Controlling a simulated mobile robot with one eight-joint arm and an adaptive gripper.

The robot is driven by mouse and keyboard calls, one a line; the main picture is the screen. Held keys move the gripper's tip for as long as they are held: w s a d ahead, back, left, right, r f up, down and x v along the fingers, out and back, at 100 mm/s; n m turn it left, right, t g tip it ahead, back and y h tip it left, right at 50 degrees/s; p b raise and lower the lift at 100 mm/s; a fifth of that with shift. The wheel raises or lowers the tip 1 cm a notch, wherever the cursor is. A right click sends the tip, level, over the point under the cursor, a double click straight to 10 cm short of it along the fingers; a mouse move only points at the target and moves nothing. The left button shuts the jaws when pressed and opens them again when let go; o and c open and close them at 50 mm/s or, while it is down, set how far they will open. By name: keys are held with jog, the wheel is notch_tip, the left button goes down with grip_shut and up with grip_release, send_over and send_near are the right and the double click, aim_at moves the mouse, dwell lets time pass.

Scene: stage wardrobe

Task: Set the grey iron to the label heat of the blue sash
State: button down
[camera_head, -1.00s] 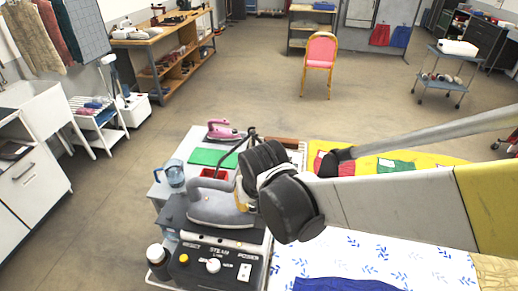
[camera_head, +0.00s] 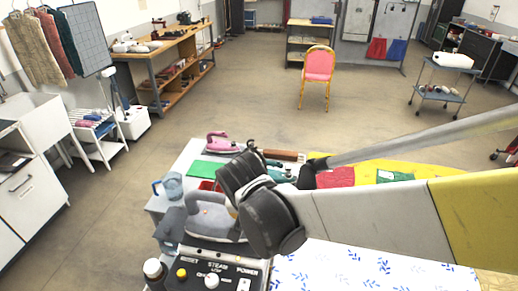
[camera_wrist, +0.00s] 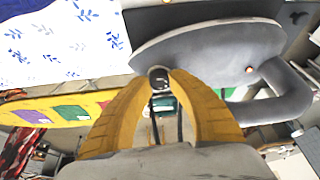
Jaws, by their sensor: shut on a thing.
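In the wrist view the iron (camera_wrist: 215,55) lies just beyond my fingers, at the upper right. My gripper (camera_wrist: 160,80) has its yellow fingers closed around a small round dark knob (camera_wrist: 158,75) at the iron's edge, which looks like its dial. The dial's markings cannot be read. In the head view my arm hides most of the fingers. The blue sash and its label are not visible now.
A dark bottle (camera_head: 154,270) stands at front left. A white cloth with blue leaves (camera_head: 350,268) and a yellow board (camera_head: 425,168) lie to the right.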

jog(key=c, duration=1.1)
grip_release()
jog(key=shift+c, duration=0.2)
jog(key=v, duration=1.2)
